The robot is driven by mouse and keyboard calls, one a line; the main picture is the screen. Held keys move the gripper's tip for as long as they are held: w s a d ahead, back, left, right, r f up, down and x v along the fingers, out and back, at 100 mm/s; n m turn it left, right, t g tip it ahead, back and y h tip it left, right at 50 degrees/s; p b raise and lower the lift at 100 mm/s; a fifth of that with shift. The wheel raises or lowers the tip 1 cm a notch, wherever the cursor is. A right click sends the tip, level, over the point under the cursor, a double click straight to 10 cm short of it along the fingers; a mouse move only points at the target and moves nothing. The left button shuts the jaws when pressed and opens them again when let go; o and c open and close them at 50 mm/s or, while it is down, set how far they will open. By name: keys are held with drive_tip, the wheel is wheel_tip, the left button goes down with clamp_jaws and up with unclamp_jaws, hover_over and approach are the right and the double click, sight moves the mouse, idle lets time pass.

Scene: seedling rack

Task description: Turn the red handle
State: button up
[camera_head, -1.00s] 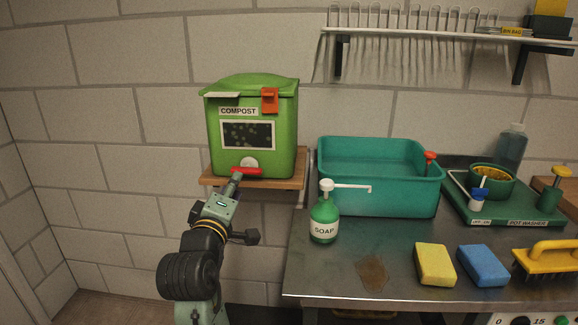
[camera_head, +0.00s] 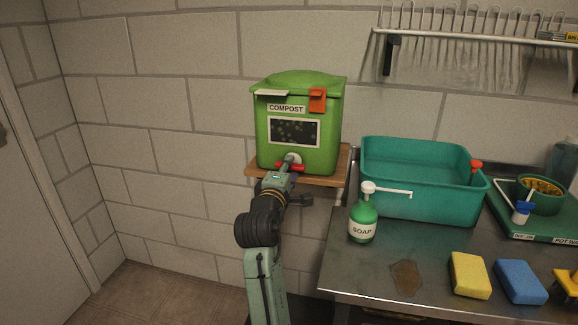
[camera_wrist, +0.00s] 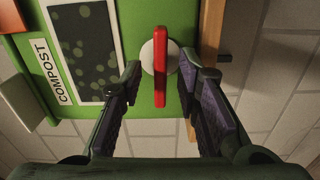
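The red handle (camera_wrist: 161,66) is a straight bar on a round white hub (camera_wrist: 148,58) low on the front of the green compost bin (camera_head: 264,140). In the wrist view it runs up and down the picture; in the head view the handle (camera_head: 297,168) lies level, partly hidden by my gripper. My gripper (camera_wrist: 160,83) is open, with one finger on each side of the handle. Gaps show between both fingers and the bar, so it is not held. In the head view my gripper (camera_head: 287,165) reaches up to the handle from below.
The bin stands on a wooden wall shelf (camera_head: 326,178). An orange clip (camera_head: 317,100) hangs at its lid. To the right are a green soap bottle (camera_head: 362,222), a teal basin (camera_head: 420,195) and sponges (camera_head: 470,276) on a metal counter (camera_head: 430,250). The left wall side is clear.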

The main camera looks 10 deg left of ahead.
drive_tip(key=shift+w, duration=0.4)
drive_tip(key=shift+c, duration=0.4)
clamp_jaws()
